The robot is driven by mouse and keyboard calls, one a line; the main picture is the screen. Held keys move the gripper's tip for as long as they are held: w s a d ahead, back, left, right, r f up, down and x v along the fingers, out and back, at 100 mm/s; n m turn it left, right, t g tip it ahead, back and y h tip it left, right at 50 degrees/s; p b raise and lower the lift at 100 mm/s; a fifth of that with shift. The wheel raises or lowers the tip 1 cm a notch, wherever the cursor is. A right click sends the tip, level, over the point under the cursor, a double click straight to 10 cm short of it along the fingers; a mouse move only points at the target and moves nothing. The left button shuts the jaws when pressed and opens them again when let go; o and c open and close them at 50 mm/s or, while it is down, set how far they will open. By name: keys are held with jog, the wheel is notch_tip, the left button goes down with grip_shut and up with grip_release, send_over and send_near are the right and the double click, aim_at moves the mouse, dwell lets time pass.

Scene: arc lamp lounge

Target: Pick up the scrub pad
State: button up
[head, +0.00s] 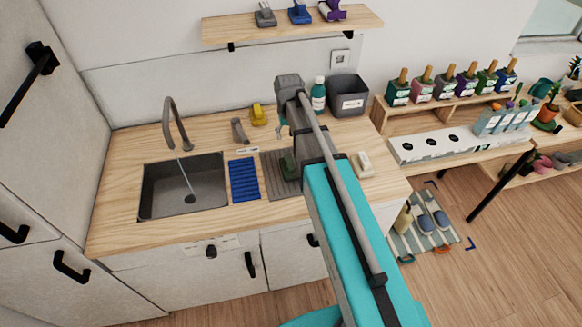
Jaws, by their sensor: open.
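A small dark green block (289,164), which looks like the scrub pad, is on the grey ribbed mat (271,170) right of the sink. My arm partly covers that mat and passes close to the block's right side. My gripper (281,127) is small in view at the far end of the arm, above the back of the counter. It is open, and part of it is hidden by my arm. It appears apart from the green block, with nothing visible in it.
The sink (183,187) with running tap (178,125) is left of a blue ribbed mat (244,180). A yellow item (258,115), grey item (239,131), teal bottle (318,95) and dark bin (348,95) stand behind. A pale block (364,164) lies at right.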

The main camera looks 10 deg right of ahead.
aim_at(289, 158)
jog(key=shift+f+b, duration=3.9)
jog(key=shift+f, duration=0.2)
jog(key=shift+f, duration=0.1)
jog(key=shift+s+f+b, duration=0.2)
jog(key=shift+f+b, duration=2.3)
jog(key=shift+b, duration=0.1)
jog(key=shift+c, duration=0.3)
grip_shut()
